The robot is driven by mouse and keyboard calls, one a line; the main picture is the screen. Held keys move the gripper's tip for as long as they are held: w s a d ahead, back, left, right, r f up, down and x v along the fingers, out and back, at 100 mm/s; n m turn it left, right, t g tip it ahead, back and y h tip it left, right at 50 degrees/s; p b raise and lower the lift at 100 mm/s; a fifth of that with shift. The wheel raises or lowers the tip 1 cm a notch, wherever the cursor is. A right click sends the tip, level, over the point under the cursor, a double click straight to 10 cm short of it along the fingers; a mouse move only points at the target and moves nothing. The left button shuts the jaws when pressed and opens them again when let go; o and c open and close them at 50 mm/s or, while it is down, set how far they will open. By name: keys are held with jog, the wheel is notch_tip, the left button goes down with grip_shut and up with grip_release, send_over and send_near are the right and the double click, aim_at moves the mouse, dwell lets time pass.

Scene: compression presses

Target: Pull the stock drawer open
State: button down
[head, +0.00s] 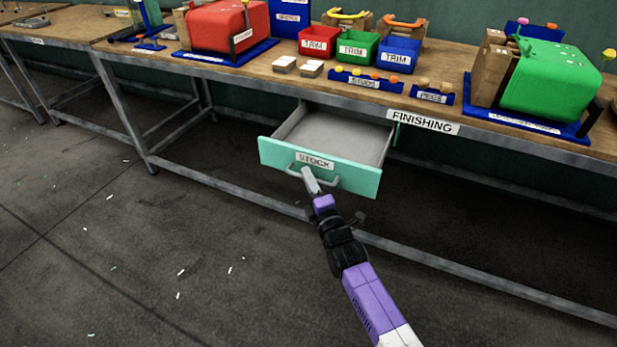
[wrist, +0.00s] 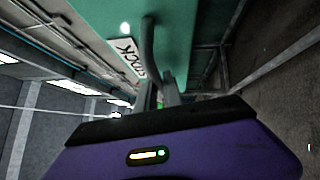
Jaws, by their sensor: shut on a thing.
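The stock drawer (head: 351,178) has a teal front with a white STOCK label and stands pulled out from under the bench. Its grey inside is visible from above and looks empty. Its grey bar handle (head: 296,172) runs across the front. My gripper (head: 309,178) is at the handle, left of the front's middle, and is shut on it. In the wrist view the handle (wrist: 148,45) runs down between the fingers of my gripper (wrist: 158,92), with the teal drawer front (wrist: 185,30) behind it.
The bench (head: 300,85) carries a FINISHING label (head: 422,122). On it stand a red press (head: 222,30), a green press (head: 550,85) and several small TRIM bins (head: 357,48). A grey metal rail (head: 420,250) runs low under the bench. The floor in front is open, with small scraps.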

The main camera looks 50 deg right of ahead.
jog(key=shift+s+a, duration=0.15)
jog(key=shift+a, duration=0.2)
jog(key=c, duration=1.5)
grip_release()
jog(key=shift+p+v, duration=0.45)
jog(key=shift+v, duration=3.4)
